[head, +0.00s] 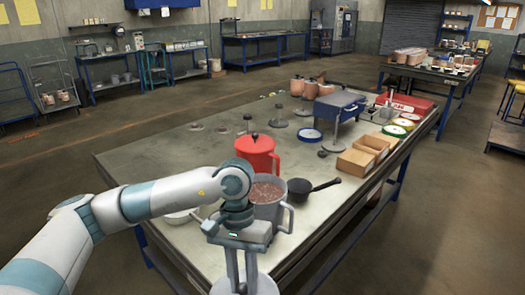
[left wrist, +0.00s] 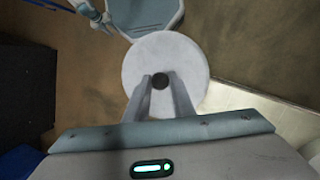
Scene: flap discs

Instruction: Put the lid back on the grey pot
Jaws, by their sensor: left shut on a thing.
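The grey pot (head: 269,212) stands open near the front edge of the table, with a reddish-brown filling showing and a handle on its right side. My left gripper (head: 242,284) is in front of the pot, at the bottom of the head view. It is shut on the knob of a round pale grey lid (head: 266,287). In the left wrist view the whole lid (left wrist: 165,55) shows, its dark knob between the fingertips of my left gripper (left wrist: 161,82). The lid is held clear of the pot, over the floor beside the table edge. My right gripper is not in view.
A red lidded pot (head: 257,147) stands just behind the grey pot. A black pan (head: 299,189) lies close to its right. A pale dish (head: 180,217) is partly hidden behind my left arm. Cardboard boxes (head: 355,163) stand farther right. The table's left middle (head: 165,165) is clear.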

